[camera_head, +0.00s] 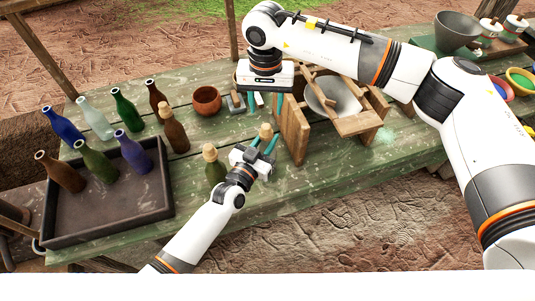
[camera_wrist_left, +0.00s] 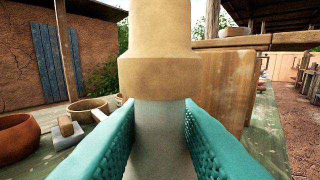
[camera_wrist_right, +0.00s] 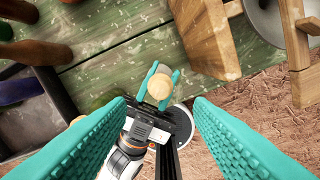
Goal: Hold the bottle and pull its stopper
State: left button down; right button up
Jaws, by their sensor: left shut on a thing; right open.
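The bottle (camera_wrist_left: 158,145) is pale grey at the neck and carries a tan stopper (camera_wrist_left: 158,70) seated in its mouth. In the head view the stopper (camera_head: 265,131) stands up between the fingers of my left gripper (camera_head: 264,143). That gripper is shut around the bottle's neck, below the stopper. The bottle's lower body is hidden. My right gripper (camera_head: 264,102) is open and empty. The right wrist view looks down on the stopper's top (camera_wrist_right: 159,88), which lies between the open fingers in the picture, beyond their tips.
A dark tray (camera_head: 110,232) with several bottles stands at the left. A brown stoppered bottle (camera_head: 174,132) and a green stoppered bottle (camera_head: 214,166) stand nearby. A clay bowl (camera_head: 207,100) is behind. A wooden frame (camera_head: 294,130) around a grey bowl (camera_head: 333,97) stands close on the right.

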jog(key=shift+s+a+f, duration=0.2)
jog(key=shift+f, duration=0.05)
jog(key=s+a+f+m+y, duration=0.1)
jog(key=s+a+m+y, duration=0.6)
jog(key=s+a+y, duration=0.6)
jog(key=m+t+h, duration=0.5)
jog(key=m+t, duration=0.9)
jog(key=m, duration=0.8)
send_near(269, 131)
pick_arm(q)
jog(key=shift+f, duration=0.1)
pick_arm(e)
jog(key=x, duration=1.1)
jog(key=shift+w+a, duration=0.1)
